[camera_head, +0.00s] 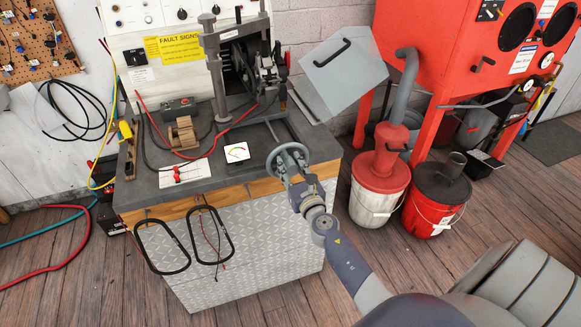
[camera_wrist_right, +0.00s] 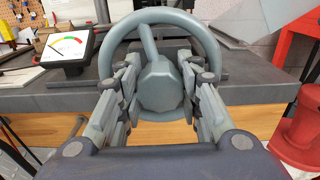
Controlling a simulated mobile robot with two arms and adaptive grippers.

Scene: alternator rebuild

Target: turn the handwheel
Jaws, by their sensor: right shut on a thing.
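The grey handwheel (camera_head: 289,157) is at the front edge of the test bench, right of its middle in the head view. In the right wrist view the handwheel (camera_wrist_right: 149,17) faces me, with a rim, a spoke going up to the left and a thick faceted hub. My right gripper (camera_head: 296,186) reaches it from the front. In the wrist view the right gripper's fingers (camera_wrist_right: 157,88) stand on both sides of the hub and are shut on it. The lower rim is partly hidden behind the fingers. My left gripper is not in view.
A gauge with a coloured dial (camera_head: 236,152) stands on the bench just left of the wheel. Two black belts (camera_head: 162,248) hang on the bench front. A white bucket with a red top (camera_head: 377,203) and a red bucket (camera_head: 434,207) stand on the floor to the right.

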